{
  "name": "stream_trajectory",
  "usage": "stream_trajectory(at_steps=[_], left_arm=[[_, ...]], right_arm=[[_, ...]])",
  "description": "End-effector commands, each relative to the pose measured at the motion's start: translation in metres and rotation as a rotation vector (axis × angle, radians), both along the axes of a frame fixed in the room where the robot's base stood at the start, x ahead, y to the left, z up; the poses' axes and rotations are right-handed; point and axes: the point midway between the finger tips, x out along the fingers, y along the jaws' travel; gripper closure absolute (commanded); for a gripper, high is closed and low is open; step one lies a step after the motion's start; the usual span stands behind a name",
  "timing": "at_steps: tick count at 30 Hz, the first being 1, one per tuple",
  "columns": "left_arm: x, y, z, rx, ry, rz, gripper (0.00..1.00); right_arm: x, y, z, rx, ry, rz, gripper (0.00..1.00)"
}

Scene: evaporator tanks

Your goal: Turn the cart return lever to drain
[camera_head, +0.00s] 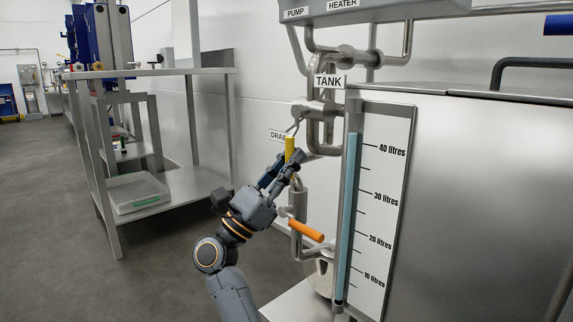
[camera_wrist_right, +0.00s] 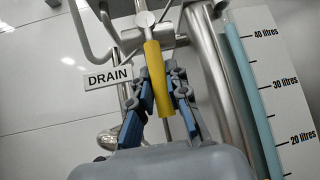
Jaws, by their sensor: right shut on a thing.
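The yellow lever (camera_head: 290,149) is on the pipe valve just left of the tank, beside the DRAIN label (camera_head: 280,136). The TANK label (camera_head: 330,81) is above it. My right gripper (camera_head: 284,166) is shut on the yellow lever from below. In the right wrist view the yellow lever (camera_wrist_right: 157,78) runs between the blue-padded fingers (camera_wrist_right: 158,102), tilted slightly, with its upper end at a round metal pivot. The DRAIN label (camera_wrist_right: 109,77) is to its left there. My left gripper is not in view.
An orange-handled lever (camera_head: 306,231) sits lower on the piping, right of my right arm. The steel tank (camera_head: 480,190) with its litre scale (camera_head: 381,200) fills the right side. A metal shelf (camera_head: 190,185) with a tray (camera_head: 136,192) stands at left, with open floor before it.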

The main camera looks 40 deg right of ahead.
Motion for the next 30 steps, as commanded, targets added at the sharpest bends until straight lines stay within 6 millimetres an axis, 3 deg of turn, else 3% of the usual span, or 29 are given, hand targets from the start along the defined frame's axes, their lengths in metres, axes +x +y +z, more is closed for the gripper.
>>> stream_trajectory(at_steps=[9,10,13,23,30], left_arm=[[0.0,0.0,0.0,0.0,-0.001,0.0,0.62],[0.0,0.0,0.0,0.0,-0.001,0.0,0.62],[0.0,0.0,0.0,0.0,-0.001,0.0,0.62],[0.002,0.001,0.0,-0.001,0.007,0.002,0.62],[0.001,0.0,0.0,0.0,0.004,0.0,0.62]], right_arm=[[0.002,0.0,0.0,0.002,0.0,0.008,1.0],[0.002,0.0,0.001,0.002,0.0,0.008,0.79],[0.001,0.0,0.0,0.001,0.0,0.007,0.61],[0.001,0.002,-0.001,0.001,0.0,0.004,0.61],[0.006,0.027,-0.027,0.002,0.005,0.006,0.61]])
